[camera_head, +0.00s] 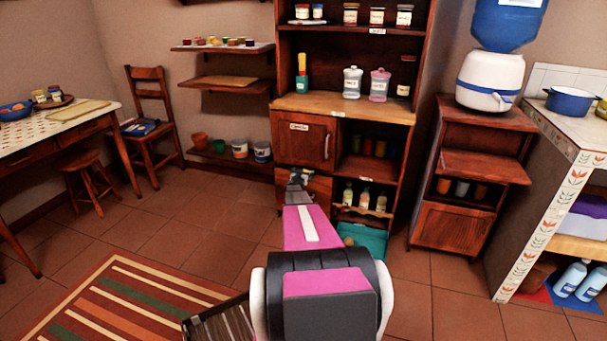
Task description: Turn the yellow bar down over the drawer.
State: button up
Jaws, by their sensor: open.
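The dark wood cabinet (345,108) stands at the back centre. Its labelled door (300,152) is shut. A reddish-brown front panel (321,190) below that door, perhaps the drawer, is partly hidden by my gripper and arm. No yellow bar shows clearly; a small yellowish patch by my gripper is too small to make out. My gripper (299,176) is small and far off, at the end of my pink arm, in front of the lower cabinet below the door. It is open. I cannot tell whether it touches anything.
A teal crate (372,239) lies on the floor at the cabinet's foot. A small wooden cabinet with a water dispenser (488,80) stands to the right. A striped rug (125,300), a chair (152,112) and a stool (86,180) are left. Tiled floor between is clear.

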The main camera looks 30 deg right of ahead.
jog(key=c, duration=0.9)
jog(key=shift+w+a+f+m, duration=0.1)
jog(key=shift+f+m, duration=0.3)
jog(key=shift+m, duration=2.55)
jog(key=shift+s+f+m, duration=0.1)
jog(key=shift+f+m, duration=0.3)
jog(key=shift+m, duration=2.5)
jog(key=shift+w+a+f+m, duration=0.1)
jog(key=shift+f+m, duration=0.3)
jog(key=shift+m, duration=2.85)
jog(key=o, duration=0.9)
